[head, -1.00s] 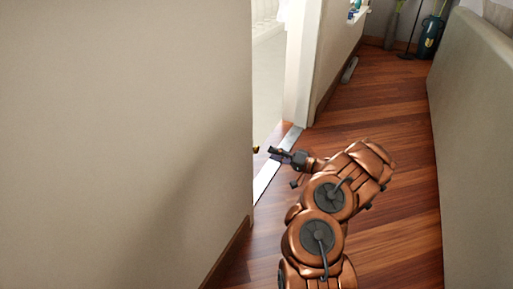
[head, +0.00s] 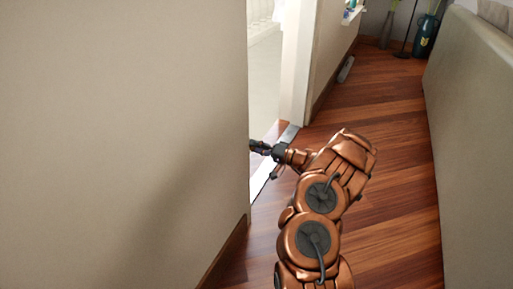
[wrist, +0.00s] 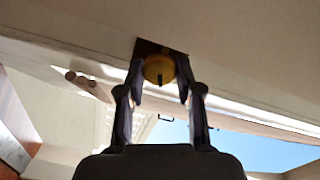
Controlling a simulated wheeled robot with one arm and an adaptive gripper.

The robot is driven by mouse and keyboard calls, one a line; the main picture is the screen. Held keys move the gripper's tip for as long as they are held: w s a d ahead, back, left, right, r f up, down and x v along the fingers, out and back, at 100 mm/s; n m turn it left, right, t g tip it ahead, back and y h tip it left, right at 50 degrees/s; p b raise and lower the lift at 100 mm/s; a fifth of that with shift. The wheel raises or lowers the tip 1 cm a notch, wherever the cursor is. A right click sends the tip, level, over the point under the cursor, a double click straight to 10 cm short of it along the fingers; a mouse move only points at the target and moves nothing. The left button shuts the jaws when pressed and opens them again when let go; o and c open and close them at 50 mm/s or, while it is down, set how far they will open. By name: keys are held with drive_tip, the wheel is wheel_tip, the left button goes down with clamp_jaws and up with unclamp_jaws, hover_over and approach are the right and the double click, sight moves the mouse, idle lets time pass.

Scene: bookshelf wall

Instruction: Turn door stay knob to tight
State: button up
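The door stay knob (wrist: 158,69) shows in the wrist view as a round yellow knob with a dark mark pointing down its face. It sits at a dark brown square patch (wrist: 150,47) on a pale surface. My gripper (wrist: 160,78) has one finger on each side of the knob, with a narrow gap showing at each side, so it looks open around it. I cannot tell how far the fingertips reach past the knob. In the head view my gripper (head: 258,147) is at the wall's edge by the doorway, its tips partly hidden; the knob is not visible there.
A large beige wall (head: 120,140) fills the left of the head view. A white door frame (head: 296,60) stands beyond my gripper. Another beige panel (head: 480,130) bounds the right. Wooden floor (head: 400,170) lies clear between. A wooden piece with round ends (wrist: 88,84) shows at left in the wrist view.

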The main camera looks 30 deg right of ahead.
clamp_jaws()
drive_tip(key=shift+f+m+p, duration=0.1)
drive_tip(key=shift+m+p, duration=0.65)
drive_tip(key=shift+m, duration=1.65)
drive_tip(key=shift+o, duration=1.5)
unclamp_jaws()
